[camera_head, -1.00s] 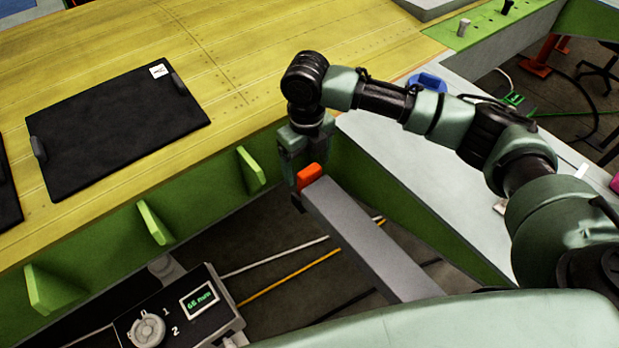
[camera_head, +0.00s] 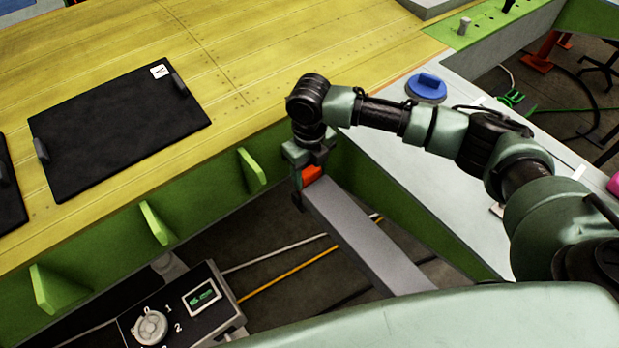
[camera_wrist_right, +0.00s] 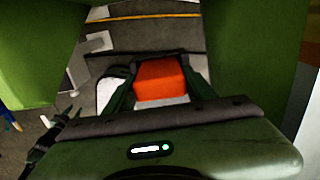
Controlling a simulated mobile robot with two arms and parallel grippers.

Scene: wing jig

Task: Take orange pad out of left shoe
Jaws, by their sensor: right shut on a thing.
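The orange pad (camera_head: 312,174) is at the upper end of a grey beam (camera_head: 365,240) in the head view, partly covered by my right gripper. My right gripper (camera_head: 304,189) points down and is shut on the pad. In the right wrist view the orange pad (camera_wrist_right: 161,79) sits between the two fingers of my right gripper (camera_wrist_right: 160,84). I cannot make out the left shoe as a separate part, nor whether the pad touches the beam. My left gripper is not in view.
The yellow panel (camera_head: 260,60) with black mats (camera_head: 120,130) lies left of the arm. Its green side wall (camera_head: 200,185) has upright ribs. A control box (camera_head: 185,310) stands at the lower left. A blue object (camera_head: 427,88) lies on the pale surface at the right.

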